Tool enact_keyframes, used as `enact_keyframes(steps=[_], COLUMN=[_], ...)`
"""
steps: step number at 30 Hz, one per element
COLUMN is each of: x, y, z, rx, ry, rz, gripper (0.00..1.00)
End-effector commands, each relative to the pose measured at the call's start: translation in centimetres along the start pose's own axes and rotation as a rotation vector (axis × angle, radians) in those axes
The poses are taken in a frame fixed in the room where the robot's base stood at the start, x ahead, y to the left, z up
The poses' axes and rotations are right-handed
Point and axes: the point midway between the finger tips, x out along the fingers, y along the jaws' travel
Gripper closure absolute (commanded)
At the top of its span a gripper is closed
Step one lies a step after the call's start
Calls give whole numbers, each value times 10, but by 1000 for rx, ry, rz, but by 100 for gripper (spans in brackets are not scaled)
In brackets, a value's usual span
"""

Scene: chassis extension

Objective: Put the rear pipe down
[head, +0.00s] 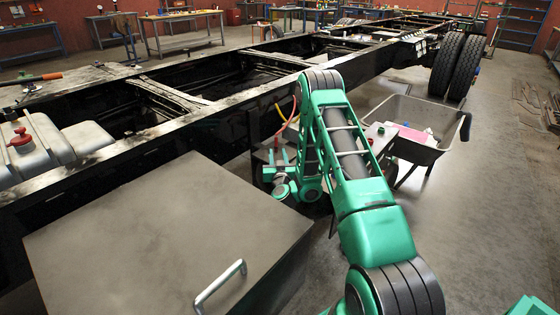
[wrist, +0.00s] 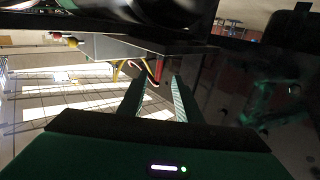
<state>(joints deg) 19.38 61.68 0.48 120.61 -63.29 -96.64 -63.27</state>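A red pipe (head: 291,112) and a yellow pipe (head: 286,122) show beside the chassis frame in the head view, partly behind my green arm. In the wrist view, a red pipe (wrist: 153,72) and a yellow pipe (wrist: 117,69) show beyond my fingers. I cannot tell which is the rear pipe. My gripper (wrist: 156,80) has its two fingers apart, with the red pipe lined up with the gap. I see nothing clamped between the fingers. I cannot tell whether they touch the pipe.
The long black truck chassis (head: 190,125) runs along the left and back. A grey metal box (head: 150,240) with a handle stands at the front left. A wheelbarrow (head: 425,118) with items in it stands right of my arm. The floor at the right is clear.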

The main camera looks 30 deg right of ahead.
Motion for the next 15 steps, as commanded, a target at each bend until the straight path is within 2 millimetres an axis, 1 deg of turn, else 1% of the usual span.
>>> enact_keyframes(steps=[1,6,10,15], x=[-7,-21,-27,-29], y=[-3,-2,-1,0], z=[2,2,2,1], rx=[-3,-3,-1,-1], ry=[-4,-5,-3,-2], rz=[-4,-2,-1,-1], gripper=[69,69,69,69])
